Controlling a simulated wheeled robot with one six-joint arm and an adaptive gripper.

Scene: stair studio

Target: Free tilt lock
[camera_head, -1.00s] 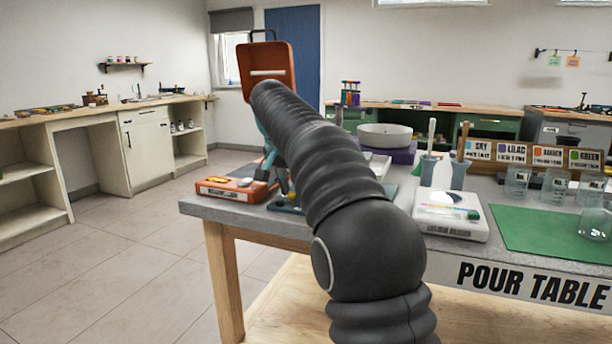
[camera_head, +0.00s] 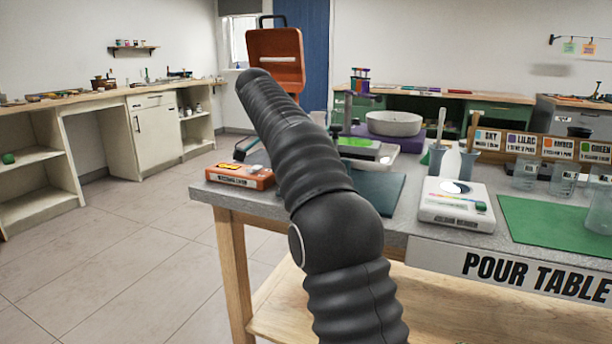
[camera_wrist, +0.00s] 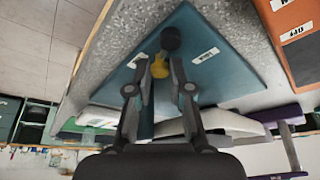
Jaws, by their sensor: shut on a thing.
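In the wrist view, my gripper (camera_wrist: 162,82) is shut on a small yellow part (camera_wrist: 160,67). A round black knob (camera_wrist: 171,38) sits just beyond it, over a dark teal plate (camera_wrist: 205,50) with a white label. I cannot tell which way this lock is set. In the head view, an orange tilted body (camera_head: 276,58) with a black handle rises behind my arm. My arm hides its lower part, and my gripper is hidden there.
The grey pour table holds an orange box (camera_head: 240,176) at its left corner, a white scale (camera_head: 456,204), a white bowl (camera_head: 393,123) and several clear beakers at the right. A green mat (camera_head: 545,225) lies at the front right. The floor at left is clear.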

